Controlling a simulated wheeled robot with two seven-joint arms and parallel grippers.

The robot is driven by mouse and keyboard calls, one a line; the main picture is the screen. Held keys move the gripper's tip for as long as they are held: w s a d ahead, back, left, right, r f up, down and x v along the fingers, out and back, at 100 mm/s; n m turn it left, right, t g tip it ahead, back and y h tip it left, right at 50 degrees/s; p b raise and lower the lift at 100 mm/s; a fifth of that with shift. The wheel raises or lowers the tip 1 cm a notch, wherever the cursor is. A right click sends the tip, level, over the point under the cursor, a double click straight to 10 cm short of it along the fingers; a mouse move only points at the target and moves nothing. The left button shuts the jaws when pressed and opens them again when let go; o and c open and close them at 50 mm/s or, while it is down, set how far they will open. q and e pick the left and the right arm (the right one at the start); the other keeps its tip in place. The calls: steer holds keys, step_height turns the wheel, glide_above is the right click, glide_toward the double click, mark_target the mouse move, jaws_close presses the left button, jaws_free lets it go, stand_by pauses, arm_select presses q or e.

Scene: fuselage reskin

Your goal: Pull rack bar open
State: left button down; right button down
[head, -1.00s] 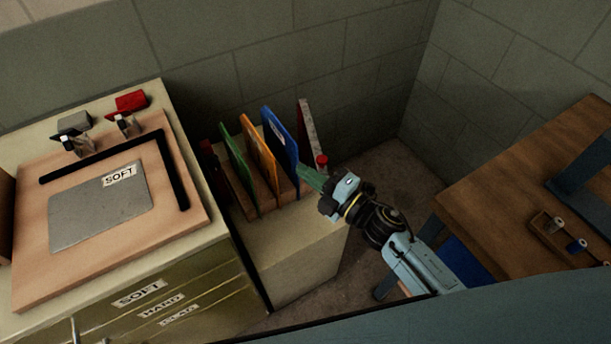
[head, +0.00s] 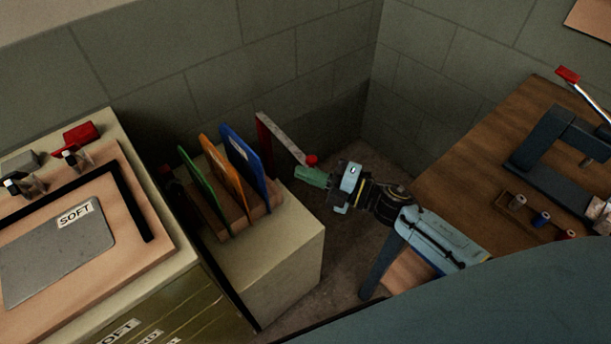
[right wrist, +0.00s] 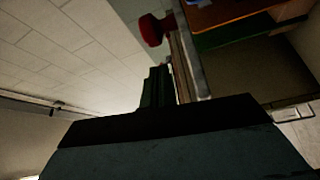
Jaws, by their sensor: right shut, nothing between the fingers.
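The rack bar (head: 284,139) is a grey strip with a red knob (head: 311,160) at its near end. It angles out to the right from a red upright behind the folders. My right gripper (head: 308,177) is shut and empty, with its green fingers just below the knob. In the right wrist view, the shut fingers (right wrist: 158,88) are beside the bar (right wrist: 187,60), and the red knob (right wrist: 154,30) is beyond their tips. I cannot tell whether the fingers touch the bar. My left gripper is not in view.
Green, orange and blue (head: 243,160) folders stand in a wooden rack on a pale cabinet (head: 285,262). A workbench with a SOFT sheet (head: 60,250) is at the left. A wooden table (head: 470,150) with spools stands at the right, near my right arm. Walls close the back.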

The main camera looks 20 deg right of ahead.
steer(key=shift+w+f, duration=0.15)
steer(key=shift+w, duration=0.05)
step_height(320, 180, up, 10)
steer(key=p, duration=0.3)
steer(key=shift+s+r, duration=0.15)
steer(key=shift+r, duration=0.05)
